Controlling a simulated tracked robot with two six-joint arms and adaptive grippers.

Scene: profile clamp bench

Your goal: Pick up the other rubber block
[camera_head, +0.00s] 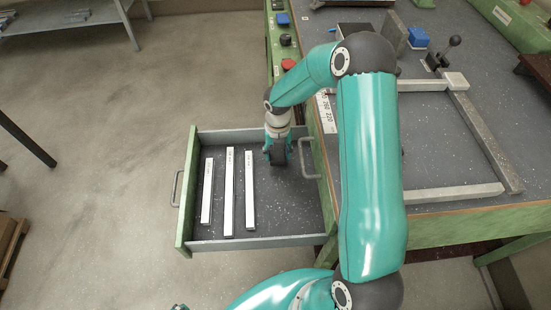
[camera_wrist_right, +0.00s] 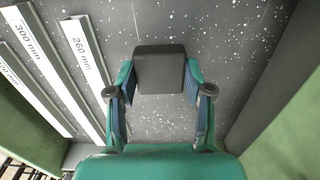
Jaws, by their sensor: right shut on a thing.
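My right gripper (camera_head: 278,148) is over the open drawer (camera_head: 280,241), at its right part close to the bench side. In the right wrist view its two fingers are shut on a dark grey rubber block (camera_wrist_right: 160,70), one finger on each side. In the head view the block (camera_head: 278,157) shows as a dark shape at the fingertips. Whether it touches the drawer floor I cannot tell. No second rubber block is clearly seen.
Three labelled profiles (camera_head: 229,190) lie left of the gripper in the drawer; one reads 260 mm (camera_wrist_right: 84,48). The drawer handle (camera_head: 309,158) stands close on the right. A frame of metal bars (camera_head: 455,193) and a lever clamp (camera_head: 443,55) are on the bench.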

